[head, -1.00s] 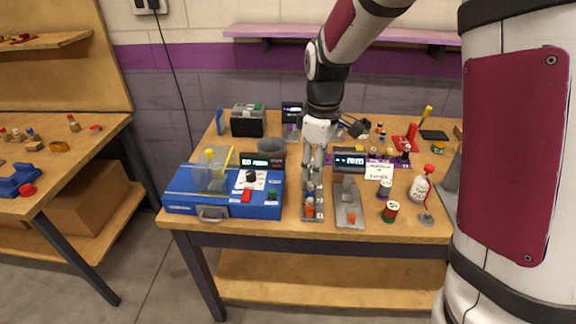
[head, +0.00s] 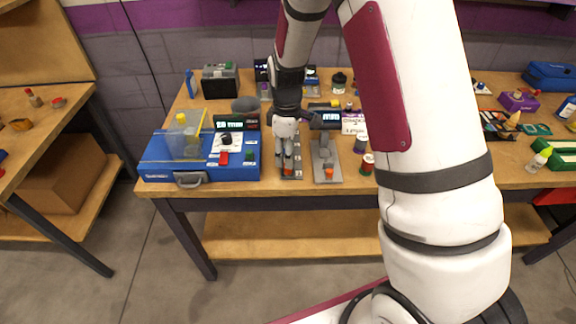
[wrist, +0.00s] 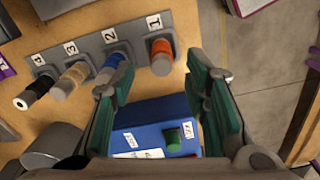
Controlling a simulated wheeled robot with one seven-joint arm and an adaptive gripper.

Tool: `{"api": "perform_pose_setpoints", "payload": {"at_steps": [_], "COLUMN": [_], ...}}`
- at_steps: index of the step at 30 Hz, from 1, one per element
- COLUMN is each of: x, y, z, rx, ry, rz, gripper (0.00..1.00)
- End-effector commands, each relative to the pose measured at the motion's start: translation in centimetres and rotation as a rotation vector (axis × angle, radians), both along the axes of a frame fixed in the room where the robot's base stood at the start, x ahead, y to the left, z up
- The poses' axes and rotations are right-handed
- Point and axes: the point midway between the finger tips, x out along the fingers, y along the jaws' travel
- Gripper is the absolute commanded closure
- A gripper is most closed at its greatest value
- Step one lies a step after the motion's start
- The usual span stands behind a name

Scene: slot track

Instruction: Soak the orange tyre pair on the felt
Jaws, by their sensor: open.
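The orange tyre pair (wrist: 162,52) sits at the place marked 1 on a grey numbered rack (wrist: 88,46), at the row's end. In the head view, the orange pair (head: 288,171) is at the rack's front end. My gripper (wrist: 160,82) is open. In the wrist view its green-padded fingers are spread to either side of the orange pair's column in the picture, with nothing between them. In the head view my gripper (head: 287,158) is over the rack's front part. Contact is not visible. I cannot make out the felt for certain.
Blue (wrist: 112,62), tan (wrist: 68,80) and black (wrist: 38,88) pairs fill the other rack places. A blue case (head: 160,160) with a clear cover stands left of the rack. A grey stand (head: 326,160) with a display is close on the right. Spools stand beyond it.

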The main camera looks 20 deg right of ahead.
Motion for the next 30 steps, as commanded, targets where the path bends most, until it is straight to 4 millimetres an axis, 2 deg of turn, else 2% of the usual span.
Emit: {"api": "perform_pose_setpoints", "payload": {"at_steps": [6, 9, 18, 24, 30], "x": [-0.4, -0.3, -0.2, -0.2, -0.2], "y": [-0.2, -0.2, -0.1, -0.1, -0.1], "z": [-3.1, -4.1, -4.5, -4.5, -4.5], "rx": [-0.001, -0.001, -0.001, 0.000, 0.000], "ry": [0.003, 0.002, -0.001, 0.000, 0.000], "rz": [-0.001, 0.000, 0.000, 0.000, 0.000], "gripper": [0.58, 0.58, 0.58, 1.00, 1.00]}}
